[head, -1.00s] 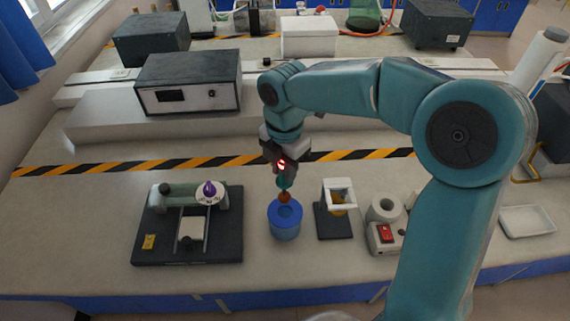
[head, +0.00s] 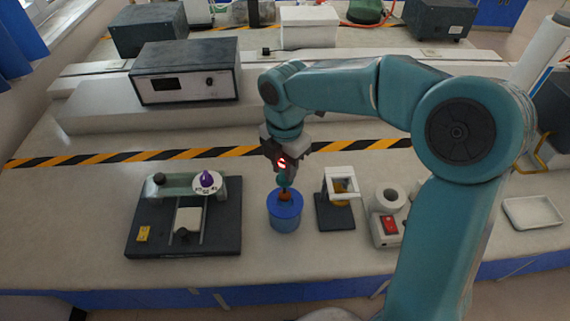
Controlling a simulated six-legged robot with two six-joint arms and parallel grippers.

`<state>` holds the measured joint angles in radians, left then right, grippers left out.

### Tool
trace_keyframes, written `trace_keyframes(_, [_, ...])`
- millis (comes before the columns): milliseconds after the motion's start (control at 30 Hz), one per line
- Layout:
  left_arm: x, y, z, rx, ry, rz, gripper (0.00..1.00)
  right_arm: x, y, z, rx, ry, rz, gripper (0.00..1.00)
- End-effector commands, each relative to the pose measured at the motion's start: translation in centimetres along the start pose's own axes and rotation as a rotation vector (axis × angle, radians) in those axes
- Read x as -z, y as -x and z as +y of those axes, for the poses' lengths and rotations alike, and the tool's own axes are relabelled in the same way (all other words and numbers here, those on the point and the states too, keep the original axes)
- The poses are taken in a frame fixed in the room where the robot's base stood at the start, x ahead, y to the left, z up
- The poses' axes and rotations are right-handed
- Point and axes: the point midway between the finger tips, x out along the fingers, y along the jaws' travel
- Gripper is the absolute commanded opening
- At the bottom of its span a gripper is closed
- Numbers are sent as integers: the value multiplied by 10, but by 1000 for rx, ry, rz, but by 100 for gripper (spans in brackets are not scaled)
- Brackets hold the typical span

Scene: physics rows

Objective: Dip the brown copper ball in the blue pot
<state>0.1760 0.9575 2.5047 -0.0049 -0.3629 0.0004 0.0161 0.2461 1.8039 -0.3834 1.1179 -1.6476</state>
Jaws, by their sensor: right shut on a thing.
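The blue pot (head: 285,216) stands upright on the bench near its front edge. The brown copper ball (head: 285,196) is at the pot's mouth, its lower part hidden by the rim. My right gripper (head: 284,172) is above the pot, pointing down, shut on a teal piece (head: 284,181) from which the ball hangs. I cannot tell whether the ball touches the pot's inside. My left gripper is out of view.
A dark-based apparatus with a purple knob (head: 206,180) stands left of the pot. A black-and-white stand (head: 340,184) is close on the right, then a white device with a red switch (head: 390,225). A white tray (head: 532,212) lies far right.

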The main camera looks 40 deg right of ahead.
Motion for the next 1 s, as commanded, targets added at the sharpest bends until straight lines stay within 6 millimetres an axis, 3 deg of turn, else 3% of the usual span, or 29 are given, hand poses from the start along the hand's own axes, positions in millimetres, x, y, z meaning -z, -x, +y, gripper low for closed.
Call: trace_keyframes(1000, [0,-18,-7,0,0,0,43,-1,-30,0,0,-1,0,0])
